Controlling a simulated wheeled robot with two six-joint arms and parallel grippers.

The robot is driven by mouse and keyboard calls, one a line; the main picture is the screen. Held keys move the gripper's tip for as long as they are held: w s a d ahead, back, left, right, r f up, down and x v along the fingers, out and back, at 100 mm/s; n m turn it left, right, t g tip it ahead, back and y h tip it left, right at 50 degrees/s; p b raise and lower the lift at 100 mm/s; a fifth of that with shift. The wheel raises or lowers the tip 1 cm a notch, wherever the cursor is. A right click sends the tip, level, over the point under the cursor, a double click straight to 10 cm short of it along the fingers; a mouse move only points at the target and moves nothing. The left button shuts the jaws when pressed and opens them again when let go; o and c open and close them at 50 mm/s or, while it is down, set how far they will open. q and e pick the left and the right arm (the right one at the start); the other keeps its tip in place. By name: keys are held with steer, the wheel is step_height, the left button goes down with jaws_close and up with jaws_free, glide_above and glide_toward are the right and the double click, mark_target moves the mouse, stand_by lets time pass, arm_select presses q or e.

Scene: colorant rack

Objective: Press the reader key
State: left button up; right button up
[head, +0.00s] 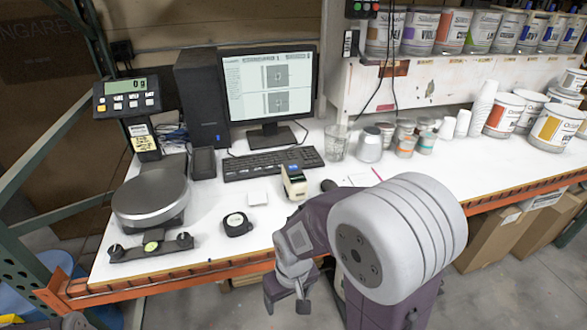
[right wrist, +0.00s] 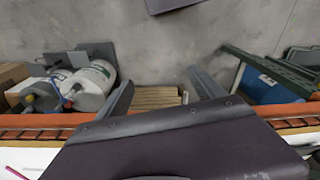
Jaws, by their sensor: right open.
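The reader looks to be the small cream handheld device (head: 294,186) with a lit blue screen, standing on the white bench in front of the keyboard. Its key is too small to make out. My right gripper (head: 289,294) is open and empty, in front of the bench's front edge and below the reader in the picture, apart from it. The reader does not show in that view. My left gripper is not in view.
A black tape measure (head: 236,224), a white card (head: 257,198) and a keyboard (head: 272,164) lie near the reader. A round scale (head: 151,197) stands left. Cups and cans (head: 369,146) stand behind. The orange bench rail (head: 190,277) runs along the front.

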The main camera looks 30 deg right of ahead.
jaws_close()
stand_by(1.8)
